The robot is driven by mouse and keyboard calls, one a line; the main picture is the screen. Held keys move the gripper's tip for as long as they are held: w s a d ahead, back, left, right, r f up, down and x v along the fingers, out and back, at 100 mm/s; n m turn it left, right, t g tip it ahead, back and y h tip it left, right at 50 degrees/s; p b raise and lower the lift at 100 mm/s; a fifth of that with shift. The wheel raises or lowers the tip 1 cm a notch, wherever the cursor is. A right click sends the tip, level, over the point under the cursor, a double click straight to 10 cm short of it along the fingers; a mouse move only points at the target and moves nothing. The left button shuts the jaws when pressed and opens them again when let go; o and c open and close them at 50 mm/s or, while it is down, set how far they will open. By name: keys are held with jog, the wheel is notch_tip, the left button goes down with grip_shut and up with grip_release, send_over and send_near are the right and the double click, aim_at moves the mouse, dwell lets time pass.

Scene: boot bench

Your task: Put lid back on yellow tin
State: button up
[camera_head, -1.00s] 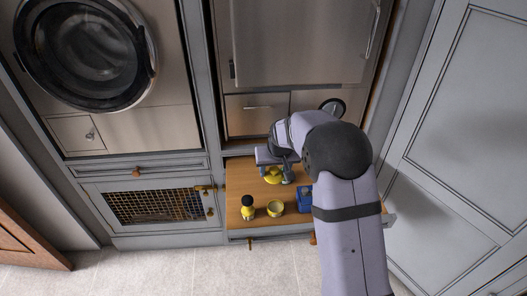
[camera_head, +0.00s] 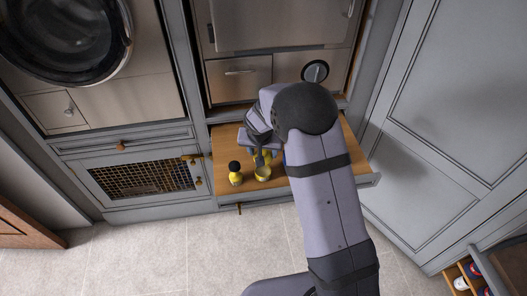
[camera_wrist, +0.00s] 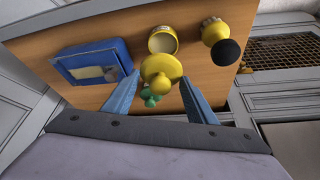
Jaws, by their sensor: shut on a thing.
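The yellow tin (camera_wrist: 163,40) stands open on the wooden board, its pale inside showing. It also shows in the head view (camera_head: 262,174). The round yellow lid (camera_wrist: 160,67), with a knob, is between the fingers of my gripper (camera_wrist: 159,78), which is shut on it. In the wrist view the lid lies just below the tin and overlaps its near edge in the picture. I cannot tell the height gap between them. In the head view my gripper (camera_head: 259,154) is just behind the tin, and my arm hides part of the board.
A yellow bottle with a black cap (camera_wrist: 220,40) stands beside the tin. A blue box (camera_wrist: 95,62) lies on the other side. A small green object (camera_wrist: 150,97) shows between my fingers, below the lid. The wooden board (camera_head: 225,145) is the pulled-out surface.

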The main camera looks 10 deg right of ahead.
jog(key=shift+f, duration=0.2)
jog(key=shift+f+b, duration=1.35)
jog(key=shift+f, duration=0.65)
jog(key=shift+f+b, duration=1)
jog(key=shift+b, duration=0.15)
jog(key=shift+f+b, duration=0.2)
jog(key=shift+b, duration=0.9)
dwell(0.7)
dwell(0.4)
jog(key=o, duration=1.6)
jog(key=shift+c, duration=0.2)
jog(key=shift+r, duration=0.1)
